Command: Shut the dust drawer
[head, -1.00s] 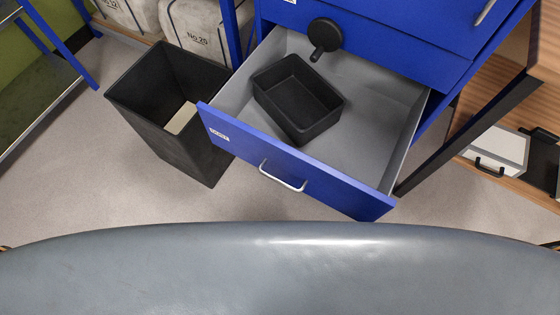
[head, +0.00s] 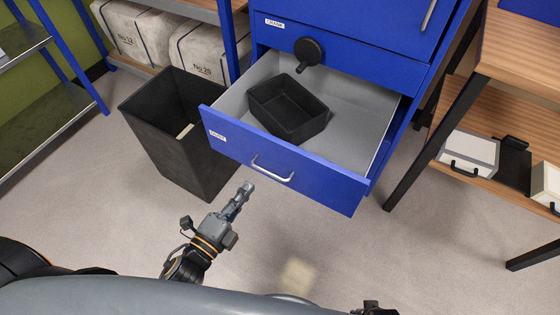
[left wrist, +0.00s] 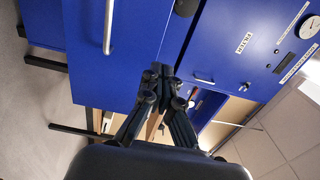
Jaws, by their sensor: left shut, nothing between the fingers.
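The dust drawer (head: 320,187), blue with a grey inside and a silver bar handle (head: 272,170), stands pulled out of the blue cabinet. A black open bin (head: 290,110) sits tilted inside it. The drawer front (left wrist: 135,60) and its handle (left wrist: 108,25) also show in the left wrist view. My left gripper (head: 247,187) is shut and empty, in front of and below the handle, apart from the drawer in the head view. Its fingertips (left wrist: 163,72) show against blue panels in the left wrist view.
A black crank knob (head: 309,50) projects from the cabinet above the drawer. A tall dark waste bin (head: 175,140) stands close at the drawer's left. A wooden bench (head: 525,55) with black legs is at right. The floor (head: 340,250) in front is clear.

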